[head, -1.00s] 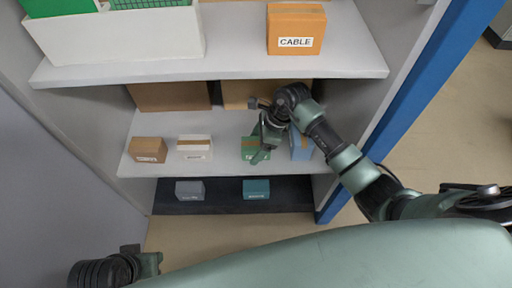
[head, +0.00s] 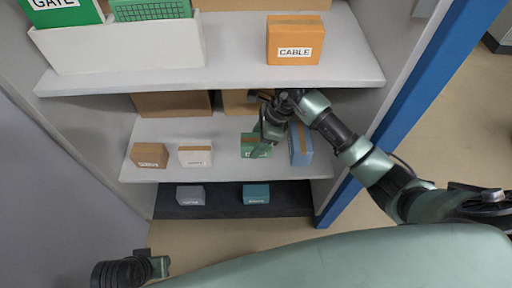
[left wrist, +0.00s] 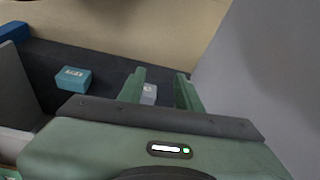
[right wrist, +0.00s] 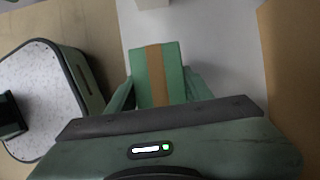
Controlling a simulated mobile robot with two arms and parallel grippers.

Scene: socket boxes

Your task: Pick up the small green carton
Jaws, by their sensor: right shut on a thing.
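The small green carton (head: 249,139), with a tan tape strip on top, is at the middle shelf, left of a blue box. My right gripper (head: 264,147) reaches down onto it and partly covers it. In the right wrist view the carton (right wrist: 155,65) sits between the two fingers of my right gripper (right wrist: 160,88), which are shut on it. I cannot tell whether it is clear of the shelf. My left gripper (head: 160,266) is at the lower left, away from the shelves. In the left wrist view its fingers (left wrist: 160,82) are apart and empty.
The blue box (head: 301,145) stands close to the carton's right. A white box (head: 195,156) and a brown box (head: 149,155) stand left on the middle shelf (head: 225,172). The upper shelf (head: 235,72), with an orange CABLE box (head: 295,40), overhangs. Grey and teal boxes are below.

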